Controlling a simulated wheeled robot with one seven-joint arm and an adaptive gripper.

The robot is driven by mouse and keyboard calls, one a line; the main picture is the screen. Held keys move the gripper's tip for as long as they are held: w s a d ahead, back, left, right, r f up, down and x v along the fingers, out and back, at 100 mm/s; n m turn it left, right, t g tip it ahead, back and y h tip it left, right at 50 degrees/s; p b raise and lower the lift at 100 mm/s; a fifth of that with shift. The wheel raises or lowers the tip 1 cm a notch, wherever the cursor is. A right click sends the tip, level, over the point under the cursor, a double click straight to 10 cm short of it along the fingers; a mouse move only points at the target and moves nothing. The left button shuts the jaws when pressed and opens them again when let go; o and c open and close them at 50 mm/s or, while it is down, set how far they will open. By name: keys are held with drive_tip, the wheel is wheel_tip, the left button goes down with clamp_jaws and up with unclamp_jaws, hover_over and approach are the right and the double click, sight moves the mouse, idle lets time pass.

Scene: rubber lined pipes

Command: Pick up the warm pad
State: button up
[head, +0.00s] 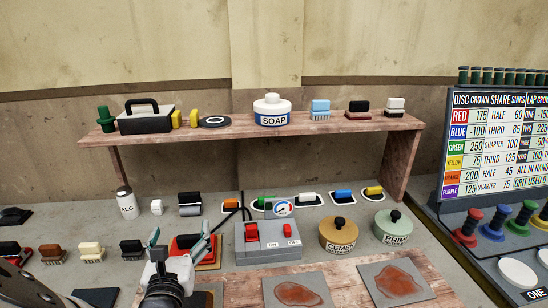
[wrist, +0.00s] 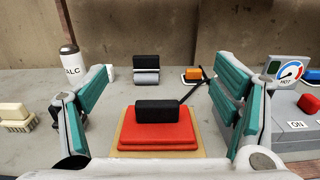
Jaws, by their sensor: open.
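The warm pad appears to be the red stepped block (wrist: 160,138) with a black handle bar (wrist: 170,111) on top. It rests on a tan board (wrist: 207,151) in the wrist view, with a dark cable behind its right side. In the head view the pad (head: 207,257) is partly hidden by my gripper. My gripper (head: 180,238) is open and empty above the near side of the pad. In the wrist view its teal-padded fingers (wrist: 162,85) stand apart, one left and one right of the handle, not touching it.
A grey box (head: 265,243) with a HOT gauge and red switches stands right of the pad. Several brushes (head: 92,250) stand to the left. A CEMENT tin (head: 340,235) and a PRIME tin (head: 393,228) stand farther right. A wooden shelf (head: 225,132) spans the back.

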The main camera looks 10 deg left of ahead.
approach(189, 239)
drive_tip(key=x, duration=0.3)
drive_tip(key=shift+w+a+f, duration=0.1)
drive_tip(key=shift+w, duration=0.1)
drive_tip(key=shift+x, duration=3.8)
drive_tip(key=c, duration=1.9)
drive_tip(key=shift+o, duration=0.2)
